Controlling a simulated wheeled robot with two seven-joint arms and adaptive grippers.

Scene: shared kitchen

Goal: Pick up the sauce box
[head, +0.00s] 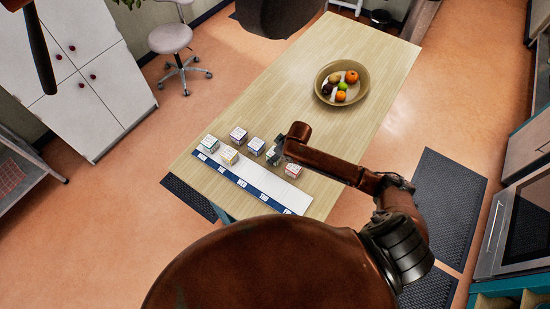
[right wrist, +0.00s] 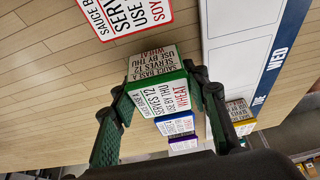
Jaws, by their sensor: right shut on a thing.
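My right gripper (head: 279,150) is over the row of small boxes on the table in the head view. In the right wrist view, its two dark green fingers (right wrist: 164,88) are shut on a green-edged sauce box (right wrist: 160,101) marked WHEAT, one finger on each side. In the head view this sauce box (head: 272,157) is partly hidden by the gripper. I cannot tell whether it touches the table. A red-edged box (head: 293,170) stands to its right; it also shows at the top of the right wrist view (right wrist: 123,15). My left gripper is not in view.
A blue-edged box (head: 256,146), a purple-edged box (head: 238,134), a yellow-edged box (head: 229,155) and another green-edged box (head: 209,143) stand to the left. A white, blue-banded day strip (head: 268,189) lies along the table's near edge. A fruit bowl (head: 358,93) is farther back. The table's middle is clear.

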